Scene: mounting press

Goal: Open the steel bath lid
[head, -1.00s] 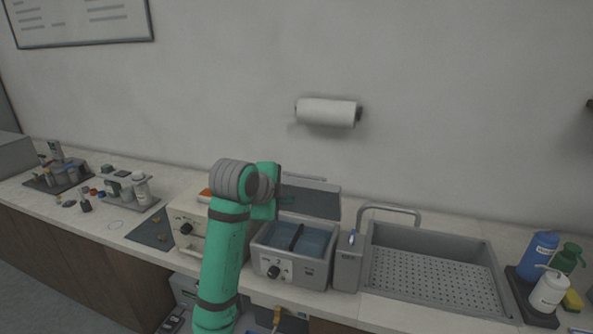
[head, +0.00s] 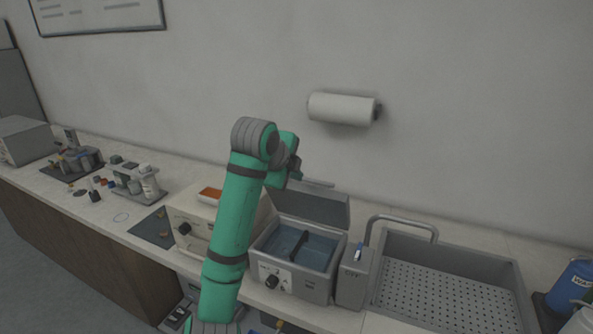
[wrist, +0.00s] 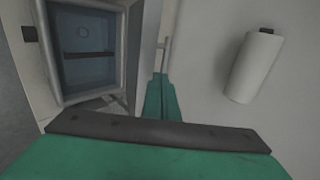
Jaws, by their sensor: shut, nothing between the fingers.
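The steel bath (head: 325,287) stands on the counter with its water and a dark bar across it in view. Its grey lid (head: 315,207) is raised, standing up and leaning back along the bath's rear edge, with a bar handle (head: 318,183) at its top. In the wrist view the open bath (wrist: 122,50) is at upper left, and the lid (wrist: 148,55) shows as a narrow strip beside it. My gripper (head: 295,170) is above the lid's left end, apart from the bath; its shut, empty green fingers also show in the wrist view (wrist: 161,78).
A sink (head: 450,290) with a perforated bottom and a grey bar lies right of the bath. A narrow grey box (head: 355,283) stands between them. A cream machine (head: 195,215) is left of the bath, partly behind my arm. A paper roll (head: 342,108) hangs on the wall.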

